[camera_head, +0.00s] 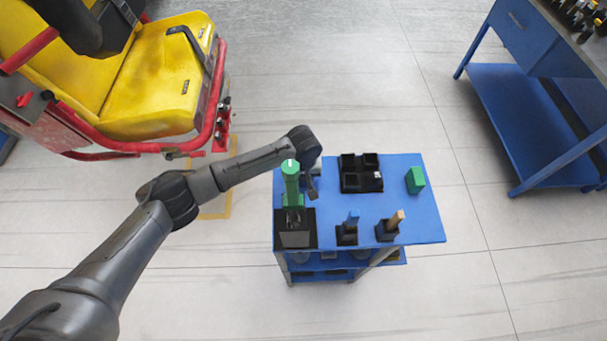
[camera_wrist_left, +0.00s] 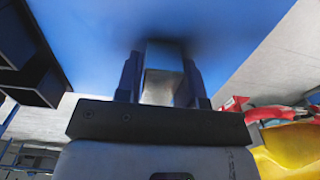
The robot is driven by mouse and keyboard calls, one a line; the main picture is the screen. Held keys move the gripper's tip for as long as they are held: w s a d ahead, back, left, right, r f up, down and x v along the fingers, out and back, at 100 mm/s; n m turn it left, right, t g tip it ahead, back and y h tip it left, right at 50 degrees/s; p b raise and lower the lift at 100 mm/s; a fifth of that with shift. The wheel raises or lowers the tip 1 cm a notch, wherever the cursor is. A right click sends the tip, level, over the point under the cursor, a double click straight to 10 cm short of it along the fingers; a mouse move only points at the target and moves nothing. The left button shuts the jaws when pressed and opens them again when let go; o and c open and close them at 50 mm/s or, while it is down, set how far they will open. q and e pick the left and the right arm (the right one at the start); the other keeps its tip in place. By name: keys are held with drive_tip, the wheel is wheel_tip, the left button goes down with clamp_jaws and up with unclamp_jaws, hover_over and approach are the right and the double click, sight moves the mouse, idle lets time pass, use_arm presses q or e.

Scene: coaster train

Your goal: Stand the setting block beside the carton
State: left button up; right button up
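My left gripper (camera_head: 312,187) is over the left part of the blue cart top, just right of a green upright device. In the left wrist view its two fingers (camera_wrist_left: 161,85) stand on either side of a grey, metallic-looking block (camera_wrist_left: 160,88), which I take for the setting block. They appear closed on it; its far end is blurred and dark. In the head view the block is hidden or too small to tell. A green box (camera_head: 415,180), probably the carton, stands at the right of the cart top, well apart from the gripper. My right gripper is not in view.
The blue cart top (camera_head: 430,225) also bears a black compartment tray (camera_head: 361,184), the green device (camera_head: 291,180) on a dark base, and two black holders (camera_head: 346,236) (camera_head: 384,233) with a blue and a tan piece. Bare surface surrounds the green box.

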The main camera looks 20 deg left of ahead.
use_arm(q)
drive_tip(key=o, duration=0.4)
drive_tip(key=shift+r, duration=0.15)
wheel_tip(320, 180, up, 11)
drive_tip(key=shift+r+p, duration=0.1)
drive_tip(key=shift+p, duration=0.85)
drive_tip(key=shift+o, duration=1.3)
drive_tip(key=shift+r, duration=0.4)
drive_tip(key=shift+o, duration=1)
